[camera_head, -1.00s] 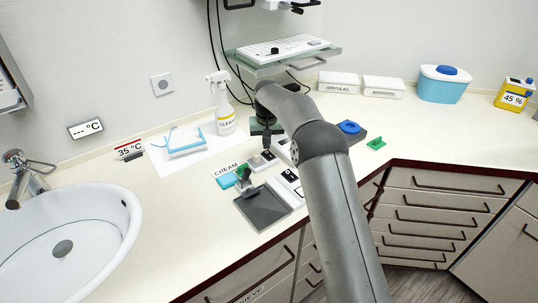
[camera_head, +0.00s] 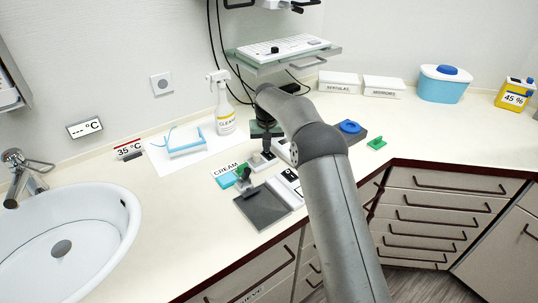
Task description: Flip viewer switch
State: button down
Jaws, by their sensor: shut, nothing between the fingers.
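My gripper (camera_head: 267,154) points down over the counter, low beside small white control boxes. It looks shut and empty, though its fingertips are small and dark here. A white box (camera_head: 259,164) lies just under or beside the fingertips; I cannot tell whether they touch it. Another white box (camera_head: 290,177) with a black-marked face stands nearer the front, next to a dark grey plate (camera_head: 264,208). No switch is clearly labelled as the viewer's, and my arm hides part of this group.
A green-and-blue CREAM item (camera_head: 229,178) lies left of the boxes. A spray bottle (camera_head: 224,108) stands behind. A keyboard shelf (camera_head: 285,55) overhangs the arm. A blue round item (camera_head: 350,127) is to the right, and the sink (camera_head: 62,230) is at left.

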jog(key=shift+f, duration=0.15)
jog(key=shift+r+p, duration=2.45)
jog(key=shift+r, duration=1.05)
